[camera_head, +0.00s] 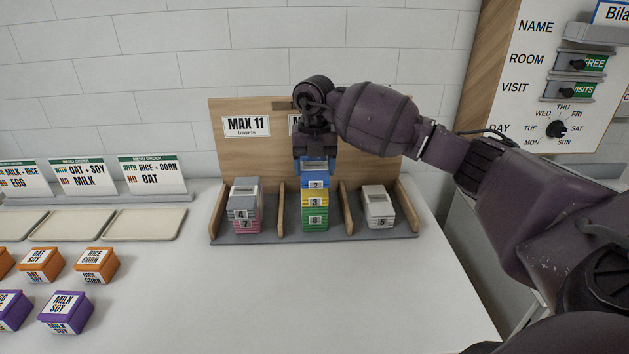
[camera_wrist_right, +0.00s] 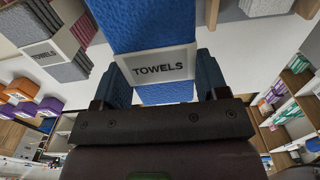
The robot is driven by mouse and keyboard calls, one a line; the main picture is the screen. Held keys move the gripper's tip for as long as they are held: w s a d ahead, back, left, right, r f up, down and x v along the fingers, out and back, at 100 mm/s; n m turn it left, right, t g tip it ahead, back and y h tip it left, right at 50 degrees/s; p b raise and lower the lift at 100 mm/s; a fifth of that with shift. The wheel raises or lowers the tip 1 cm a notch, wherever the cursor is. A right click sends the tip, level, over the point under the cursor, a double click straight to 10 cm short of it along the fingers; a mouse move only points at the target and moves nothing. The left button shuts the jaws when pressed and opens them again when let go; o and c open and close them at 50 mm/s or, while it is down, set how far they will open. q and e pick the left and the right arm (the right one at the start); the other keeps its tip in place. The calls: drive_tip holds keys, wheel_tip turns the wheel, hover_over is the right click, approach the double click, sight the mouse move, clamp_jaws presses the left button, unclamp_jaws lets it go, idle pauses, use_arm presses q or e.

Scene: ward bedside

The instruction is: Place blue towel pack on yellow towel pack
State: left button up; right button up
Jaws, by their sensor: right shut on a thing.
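The blue towel pack (camera_head: 315,181) is in the middle bay of the towel rack, directly over the yellow towel pack (camera_head: 306,201). The yellow pack lies on a green towel pack (camera_head: 315,226). Any small gap between blue and yellow is too fine to tell. My right gripper (camera_head: 314,161) comes down from above and is shut on the blue pack. In the right wrist view the blue pack (camera_wrist_right: 155,32), with its TOWELS label, sits between the fingers of the gripper (camera_wrist_right: 160,84). My left gripper is not in view.
The wooden rack (camera_head: 240,150) has dividers (camera_head: 281,210) close on both sides of the stack. The left bay holds a grey pack (camera_head: 243,196) on a pink one (camera_head: 246,227); the right bay holds a white pack (camera_head: 378,202). Trays (camera_head: 137,224) and boxes (camera_head: 67,310) stand left. The front table (camera_head: 260,300) is clear.

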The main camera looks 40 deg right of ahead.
sight(314, 191)
drive_tip(key=shift+f, duration=2.05)
drive_tip(key=shift+f, duration=0.2)
drive_tip(key=o, duration=0.9)
drive_tip(key=shift+o, duration=0.2)
wheel_tip(314, 191, up, 12)
drive_tip(key=shift+r, duration=0.2)
drive_tip(key=shift+f, duration=0.1)
